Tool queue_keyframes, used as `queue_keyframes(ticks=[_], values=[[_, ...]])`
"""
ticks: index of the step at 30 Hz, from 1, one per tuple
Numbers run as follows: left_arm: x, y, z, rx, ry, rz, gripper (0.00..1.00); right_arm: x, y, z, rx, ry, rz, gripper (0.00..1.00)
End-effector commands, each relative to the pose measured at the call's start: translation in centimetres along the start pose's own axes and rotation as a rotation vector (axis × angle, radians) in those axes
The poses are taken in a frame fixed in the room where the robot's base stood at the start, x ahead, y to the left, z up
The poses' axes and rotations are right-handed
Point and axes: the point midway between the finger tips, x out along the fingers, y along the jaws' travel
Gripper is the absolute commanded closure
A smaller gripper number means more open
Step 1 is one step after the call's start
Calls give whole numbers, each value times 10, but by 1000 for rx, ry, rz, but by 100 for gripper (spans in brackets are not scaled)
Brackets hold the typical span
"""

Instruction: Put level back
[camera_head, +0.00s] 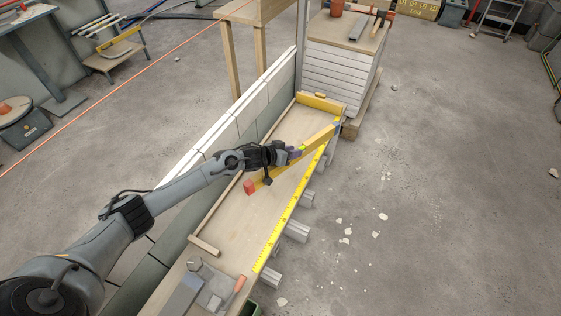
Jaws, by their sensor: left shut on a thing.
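The level (320,137) is a long yellow bar with a red end at the near left. It lies slantwise over the wooden bench top (240,215). My left gripper (295,153) comes in from the left and is shut on the level around its middle, hiding part of it. The far end of the level is close to the far end of the yellow tape measure. I cannot tell whether the level touches the bench. My right gripper is not in view.
A yellow tape measure (284,220) runs along the bench's right edge. A yellow block (320,103) is at the bench's far end. Grey tools (187,294) lie at the near end. A stack of white boards (342,68) stands behind. The floor at right is mostly open.

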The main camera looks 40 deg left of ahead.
Motion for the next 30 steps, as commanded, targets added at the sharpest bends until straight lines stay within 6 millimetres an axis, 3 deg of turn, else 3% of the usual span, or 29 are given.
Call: queue_keyframes(ticks=[3,9,17,25,30], values=[[4,-29,10,3,5,-2,100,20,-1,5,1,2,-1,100],[4,-56,17,1,5,1,100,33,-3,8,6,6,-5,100],[5,-66,21,1,5,2,100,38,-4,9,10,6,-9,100],[20,-74,48,0,4,1,100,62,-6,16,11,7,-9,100],[22,-75,53,0,5,2,100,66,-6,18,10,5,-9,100]])
